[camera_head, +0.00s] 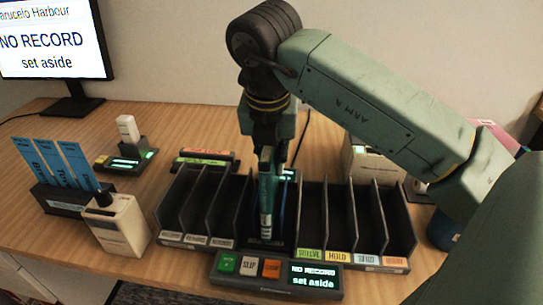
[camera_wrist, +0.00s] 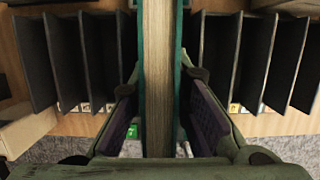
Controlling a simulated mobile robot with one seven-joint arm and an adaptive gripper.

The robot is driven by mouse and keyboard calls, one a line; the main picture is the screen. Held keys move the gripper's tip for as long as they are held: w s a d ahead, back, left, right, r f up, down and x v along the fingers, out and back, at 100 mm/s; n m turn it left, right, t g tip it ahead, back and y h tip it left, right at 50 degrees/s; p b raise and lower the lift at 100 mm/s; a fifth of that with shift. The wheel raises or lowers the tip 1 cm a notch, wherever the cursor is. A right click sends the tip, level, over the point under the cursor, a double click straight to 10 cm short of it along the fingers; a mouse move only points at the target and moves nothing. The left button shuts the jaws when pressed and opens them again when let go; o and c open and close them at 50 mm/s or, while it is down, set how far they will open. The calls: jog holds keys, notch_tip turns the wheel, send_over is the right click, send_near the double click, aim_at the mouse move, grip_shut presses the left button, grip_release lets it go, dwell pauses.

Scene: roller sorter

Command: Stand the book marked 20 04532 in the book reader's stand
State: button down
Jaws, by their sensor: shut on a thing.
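My gripper (camera_head: 268,152) is shut on a teal-covered book (camera_head: 266,195) and holds it upright over the middle of the sorter. In the wrist view, the book's pale page edges (camera_wrist: 157,60) run between the two jaws (camera_wrist: 158,112). The book reader's dark stand (camera_head: 264,243) is at the middle, between the two banks of slots. The book's lower end is at or just above it; I cannot tell whether they touch. The book's number cannot be read.
Dark divided slots stand at left (camera_head: 172,205) and right (camera_head: 400,225), close beside the book. A button panel (camera_head: 277,277) in front reads "NO RECORD set aside", as does the monitor (camera_head: 45,45). A white device (camera_head: 122,228) and blue slips (camera_head: 48,163) stand left.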

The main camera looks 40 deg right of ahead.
jog(key=shift+f, duration=0.15)
jog(key=c, duration=1.4)
grip_release()
jog(key=shift+c, duration=0.2)
jog(key=shift+v, duration=3.8)
